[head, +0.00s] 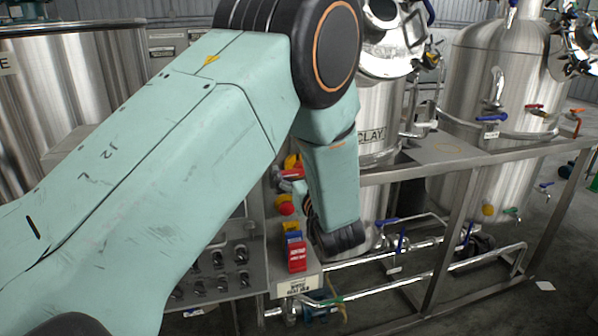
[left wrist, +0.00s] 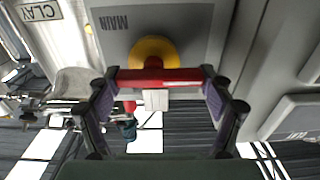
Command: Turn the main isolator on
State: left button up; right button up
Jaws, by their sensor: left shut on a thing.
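The main isolator is a red bar handle (left wrist: 172,77) on a yellow round base (left wrist: 153,50), on a grey plate marked MAIN (left wrist: 112,22) that reads upside down in the left wrist view. The handle lies crosswise there, parallel to the lettering. My left gripper (left wrist: 159,82) is shut on it, one finger at each end of the bar. In the head view, a red and yellow part (head: 292,162) shows beside my left wrist, which with the forearm hides most of the panel and the gripper's grip. My right gripper is not in view.
A steel frame rail (head: 470,155), pipes and steel tanks (head: 495,100) stand to the right. A CLAY tank (head: 378,110) stands close behind my wrist.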

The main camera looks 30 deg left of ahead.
pick_arm(q)
jog(key=m+p, duration=0.3)
jog(key=m, duration=0.1)
jog(key=shift+r, duration=0.1)
jog(key=m+p, duration=0.2)
jog(key=m, duration=0.2)
jog(key=shift+w+d+m+p, duration=0.1)
jog(key=shift+m+p, duration=0.25)
jog(key=shift+m, duration=0.05)
jog(key=m+p, duration=0.2)
jog(key=m, duration=0.2)
jog(key=shift+w+d, duration=0.1)
jog(key=shift+w+d+m+p, duration=0.15)
jog(key=shift+m+p, duration=0.4)
jog(key=shift+m, duration=1.95)
jog(key=o, duration=0.8)
jog(key=shift+o, duration=1.4)
jog(key=shift+a, duration=0.2)
